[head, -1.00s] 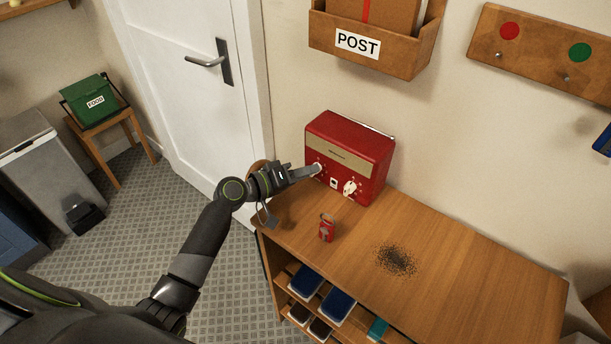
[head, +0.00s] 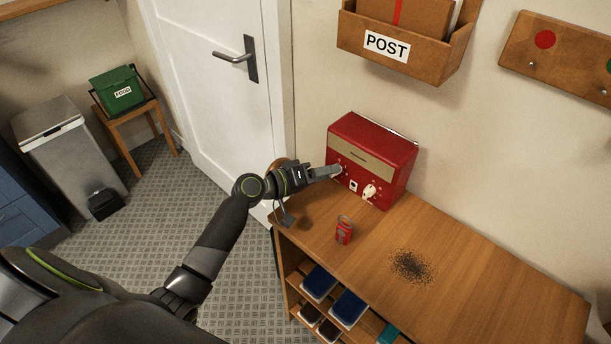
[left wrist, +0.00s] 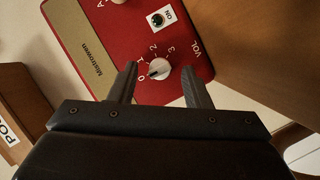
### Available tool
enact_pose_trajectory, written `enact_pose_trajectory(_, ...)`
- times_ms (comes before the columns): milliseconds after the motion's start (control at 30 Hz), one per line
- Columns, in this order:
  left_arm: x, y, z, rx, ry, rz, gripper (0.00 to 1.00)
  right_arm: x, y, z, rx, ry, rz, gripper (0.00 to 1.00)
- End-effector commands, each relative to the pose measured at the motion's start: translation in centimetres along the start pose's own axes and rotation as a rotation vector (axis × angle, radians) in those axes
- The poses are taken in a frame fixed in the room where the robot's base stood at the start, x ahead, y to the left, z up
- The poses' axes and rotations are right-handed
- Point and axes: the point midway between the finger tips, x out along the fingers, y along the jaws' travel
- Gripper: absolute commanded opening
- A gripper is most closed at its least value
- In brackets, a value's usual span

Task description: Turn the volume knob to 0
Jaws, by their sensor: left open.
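The red radio (head: 371,160) stands at the back left of the wooden cabinet top. In the left wrist view its white volume knob (left wrist: 160,70) sits beside the VOL lettering, with the marks 0 to 3 around it. The knob's small dark mark appears to point toward 0. My left gripper (head: 338,171) is at the radio's front, at its left knob. In the left wrist view its two open fingers lie either side of the volume knob, with gaps visible; I cannot tell whether they touch it. My right gripper is not in view.
An ON switch (left wrist: 157,19) and a second white knob (head: 369,191) are also on the radio's front. A POST box (head: 405,45) hangs above. The cabinet's right part is clear.

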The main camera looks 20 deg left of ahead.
Motion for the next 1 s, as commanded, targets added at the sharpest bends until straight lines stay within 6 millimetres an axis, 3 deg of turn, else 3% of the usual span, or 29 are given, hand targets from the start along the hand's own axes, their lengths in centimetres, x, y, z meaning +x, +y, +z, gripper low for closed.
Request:
enact_pose_trajectory(167,-2.4,-0.3,0.1,0.003,-0.001,-0.004,0.44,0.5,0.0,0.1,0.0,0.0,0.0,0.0)
enact_pose_trajectory(600,-11.5,-0.3,0.2,0.003,-0.005,-0.005,0.44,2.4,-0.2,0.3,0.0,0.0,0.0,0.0)
enact_pose_trajectory(1000,-16.4,-0.2,0.1,0.0,-0.002,-0.003,0.44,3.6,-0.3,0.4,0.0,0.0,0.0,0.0)
